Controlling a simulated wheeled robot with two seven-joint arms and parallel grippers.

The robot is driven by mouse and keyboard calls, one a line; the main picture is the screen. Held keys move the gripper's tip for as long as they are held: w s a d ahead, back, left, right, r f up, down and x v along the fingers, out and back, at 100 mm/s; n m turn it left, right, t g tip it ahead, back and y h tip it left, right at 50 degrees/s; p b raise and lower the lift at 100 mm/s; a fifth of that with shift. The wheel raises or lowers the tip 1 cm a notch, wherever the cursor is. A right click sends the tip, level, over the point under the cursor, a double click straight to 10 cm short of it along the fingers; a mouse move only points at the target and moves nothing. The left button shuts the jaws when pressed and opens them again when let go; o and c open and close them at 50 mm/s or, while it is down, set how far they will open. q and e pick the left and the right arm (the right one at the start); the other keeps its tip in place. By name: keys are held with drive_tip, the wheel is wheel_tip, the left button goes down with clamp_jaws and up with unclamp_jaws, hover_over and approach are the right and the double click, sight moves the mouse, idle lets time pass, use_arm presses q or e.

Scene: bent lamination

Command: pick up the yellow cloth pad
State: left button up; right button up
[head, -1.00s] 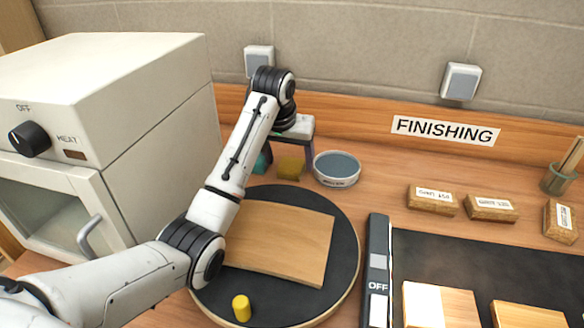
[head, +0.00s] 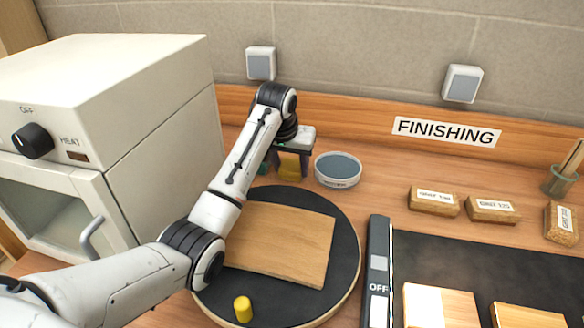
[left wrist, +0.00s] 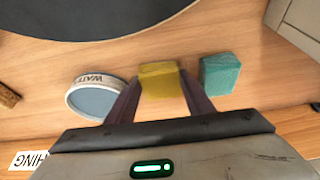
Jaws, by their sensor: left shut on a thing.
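The yellow cloth pad (left wrist: 160,80) sits between the two fingers of my left gripper (left wrist: 160,98) in the left wrist view. The fingers are shut on it from both sides. In the head view the pad (head: 291,166) shows as a dull yellow block under my left gripper (head: 292,158), behind the round black turntable. I cannot tell whether it is clear of the table top. My right gripper is in neither view.
A teal block (left wrist: 220,74) stands close beside the pad. A round dish labelled WATER (left wrist: 92,97) is on the other side. The turntable (head: 345,245) holds a wooden board (head: 285,245) and a yellow cylinder (head: 242,308). A white oven (head: 120,120) stands at left.

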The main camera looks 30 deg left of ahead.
sight(291, 170)
use_arm(q)
drive_tip(key=shift+r, duration=0.15)
wheel_tip(291, 170, up, 18)
drive_tip(key=shift+b, duration=0.35)
drive_tip(key=o, duration=0.4)
drive_tip(key=c, duration=0.3)
